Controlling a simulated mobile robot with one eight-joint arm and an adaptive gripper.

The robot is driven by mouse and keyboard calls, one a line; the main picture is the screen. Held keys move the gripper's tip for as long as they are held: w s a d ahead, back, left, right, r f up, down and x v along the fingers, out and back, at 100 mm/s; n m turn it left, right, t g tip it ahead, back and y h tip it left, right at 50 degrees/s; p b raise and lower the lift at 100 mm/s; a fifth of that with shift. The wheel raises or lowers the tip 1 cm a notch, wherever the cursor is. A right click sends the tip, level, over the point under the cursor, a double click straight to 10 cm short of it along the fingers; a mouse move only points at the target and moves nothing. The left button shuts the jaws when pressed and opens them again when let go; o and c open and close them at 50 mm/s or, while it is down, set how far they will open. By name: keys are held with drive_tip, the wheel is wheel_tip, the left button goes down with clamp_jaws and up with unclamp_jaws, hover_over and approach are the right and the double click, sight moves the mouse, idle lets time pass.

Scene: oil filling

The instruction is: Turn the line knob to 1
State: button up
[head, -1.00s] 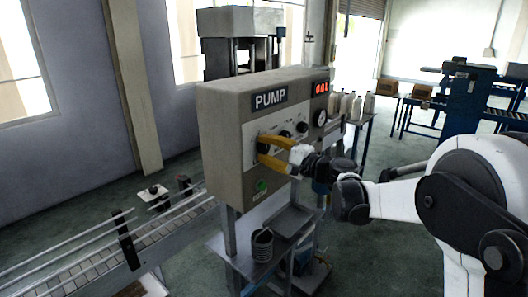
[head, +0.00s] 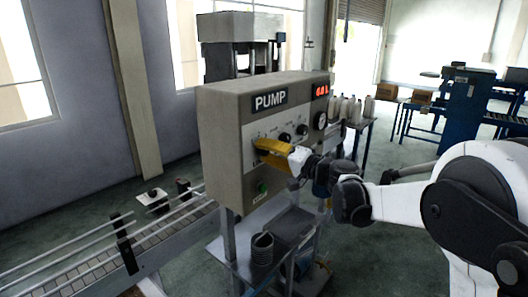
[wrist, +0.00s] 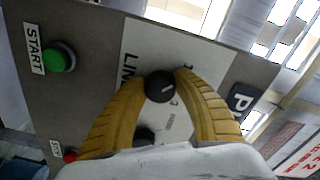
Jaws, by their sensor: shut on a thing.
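The line knob (wrist: 160,87) is a round black knob with a light pointer mark on the pump panel. In the wrist view it sits between the tips of my gripper's two yellow fingers (wrist: 165,84), which are shut on its sides. The pointer mark slants toward the upper right. The label "LINE" (wrist: 128,65) is partly covered by a finger, and a numeral near the knob is too small to read surely. In the head view my gripper (head: 258,147) reaches the left side of the panel and hides the line knob.
The pump box (head: 226,140) carries other black knobs (head: 285,138), a gauge (head: 320,120) and a red display (head: 322,90). A green START button (wrist: 60,57) and a red button (wrist: 70,157) are on the panel. A conveyor (head: 90,260) runs at the left.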

drive_tip(key=o, duration=1.2)
drive_tip(key=v, duration=1.2)
